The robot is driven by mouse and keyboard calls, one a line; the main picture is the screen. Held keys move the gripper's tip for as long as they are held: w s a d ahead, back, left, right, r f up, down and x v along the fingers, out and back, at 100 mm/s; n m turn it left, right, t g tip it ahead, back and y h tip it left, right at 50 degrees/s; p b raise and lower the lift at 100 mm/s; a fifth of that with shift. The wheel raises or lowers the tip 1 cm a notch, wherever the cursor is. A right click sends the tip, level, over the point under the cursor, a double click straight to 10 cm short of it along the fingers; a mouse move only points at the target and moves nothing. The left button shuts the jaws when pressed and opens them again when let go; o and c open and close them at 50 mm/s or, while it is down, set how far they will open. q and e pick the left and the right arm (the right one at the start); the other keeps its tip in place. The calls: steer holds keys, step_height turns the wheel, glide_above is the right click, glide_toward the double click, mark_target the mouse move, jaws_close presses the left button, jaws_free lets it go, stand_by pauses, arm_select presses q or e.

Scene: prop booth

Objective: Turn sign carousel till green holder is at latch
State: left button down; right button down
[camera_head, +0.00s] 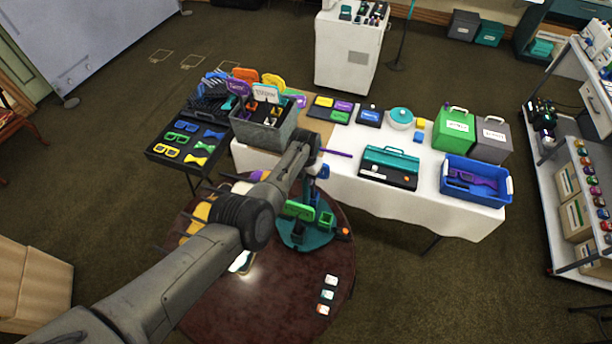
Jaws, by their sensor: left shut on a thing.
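The sign carousel (305,238) has a teal round base and stands on the dark red round table, partly hidden behind my left arm. A green holder (299,210) stands on its near side, with a smaller green piece (327,220) to the right. An orange-red piece (344,233) sits at the base's right edge; I cannot tell whether it is the latch. Blue parts show above the green holder. My left gripper (314,189) is low over the carousel's far side, shut on a part of it; its fingertips are small and partly hidden. My right gripper is out of view.
The round table (270,310) has several small cards (327,295) at its front right. A white-clothed table (345,190) behind holds a teal toolbox (390,165), a blue bin (476,182), and a grey crate of signs (262,130). A black tray of glasses (190,145) stands left.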

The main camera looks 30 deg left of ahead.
arm_select(q)
steer(key=shift+r, duration=0.1)
steer(key=c, duration=0.8)
jaws_free()
steer(key=shift+o, duration=0.2)
step_height(320, 180, up, 6)
steer(key=shift+f+p, duration=0.25)
steer(key=shift+p, duration=1)
step_height(320, 180, up, 8)
steer(key=shift+a+r, duration=0.1)
